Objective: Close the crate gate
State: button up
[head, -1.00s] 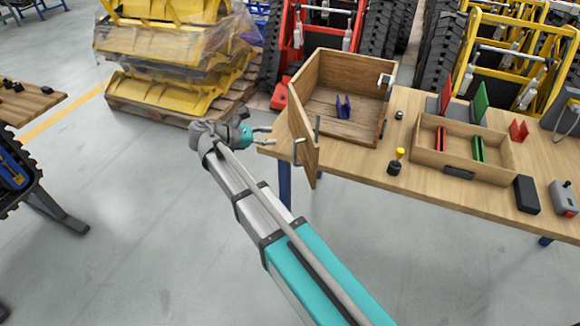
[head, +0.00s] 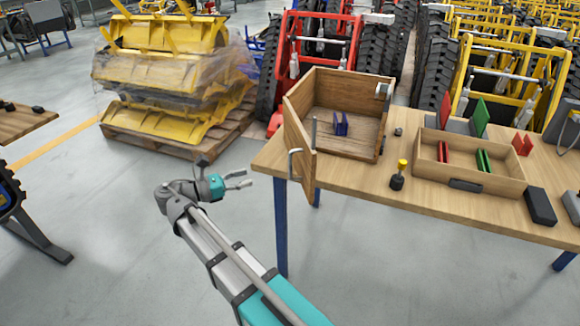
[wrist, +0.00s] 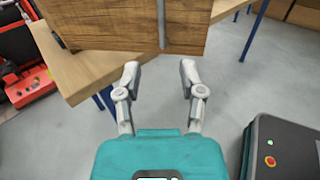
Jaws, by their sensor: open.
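A wooden crate (head: 351,85) stands on the left part of the table. Its gate (head: 299,135) is swung open at the left front, its lower end jutting past the table's front edge. A grey handle (head: 293,163) is on the gate's outer face. In the wrist view the gate (wrist: 120,22) crosses the top, with a grey vertical bar on it. My gripper (head: 243,179) is left of the gate, off the table, open and empty. In the wrist view my gripper (wrist: 160,75) has its fingers spread below the gate, apart from it.
A blue part (head: 341,124) stands inside the crate. On the table (head: 345,177) are a black-and-yellow knob (head: 398,176) and a tray (head: 447,183) with red and green parts. Yellow carriers (head: 165,75) are stacked on a pallet at the back left. Open floor lies left of the table.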

aim_at(291, 175)
jog(key=shift+d, duration=0.1)
jog(key=shift+x, duration=6.9)
grip_shut()
